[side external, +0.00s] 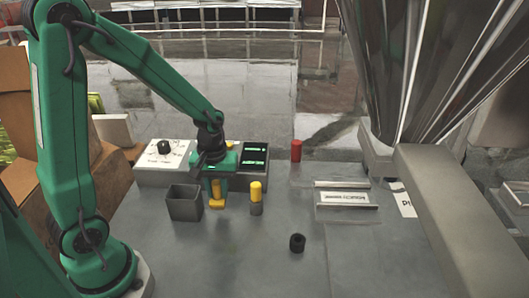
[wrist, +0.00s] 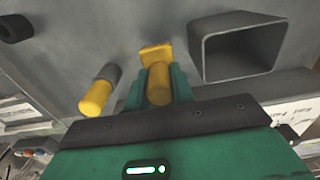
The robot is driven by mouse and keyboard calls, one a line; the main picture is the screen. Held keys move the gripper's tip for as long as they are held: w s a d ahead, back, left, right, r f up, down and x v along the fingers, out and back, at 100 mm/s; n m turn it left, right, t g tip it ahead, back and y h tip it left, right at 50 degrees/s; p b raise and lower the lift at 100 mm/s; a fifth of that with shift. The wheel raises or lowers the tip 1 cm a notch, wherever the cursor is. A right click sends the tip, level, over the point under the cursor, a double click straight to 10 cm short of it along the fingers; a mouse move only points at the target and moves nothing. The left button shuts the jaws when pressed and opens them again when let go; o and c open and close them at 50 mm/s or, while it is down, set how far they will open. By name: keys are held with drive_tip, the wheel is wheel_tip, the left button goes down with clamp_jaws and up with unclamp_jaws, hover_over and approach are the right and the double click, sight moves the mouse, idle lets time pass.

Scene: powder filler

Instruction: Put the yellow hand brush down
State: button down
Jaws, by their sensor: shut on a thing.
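The yellow hand brush (side external: 216,203) is between the fingers of my gripper (side external: 214,188), which is shut on its handle. It is upright, with its wider yellow end downward, near the grey table top. I cannot tell whether that end touches the table. In the wrist view the brush (wrist: 157,52) sticks out beyond the green fingers of my gripper (wrist: 160,82). The fingers hide part of the handle.
A grey open bin (side external: 184,209) stands just left of the brush. A yellow-topped grey cylinder (side external: 256,196) stands to its right. A black ring (side external: 297,242) lies nearer the front, and a red cylinder (side external: 296,150) stands behind.

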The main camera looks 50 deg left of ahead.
sight(218, 199)
drive_tip(key=shift+f, duration=0.1)
drive_tip(key=shift+f, duration=1.9)
drive_tip(key=shift+f, duration=0.15)
drive_tip(key=c, duration=1.2)
unclamp_jaws()
drive_tip(key=shift+r, duration=6.15)
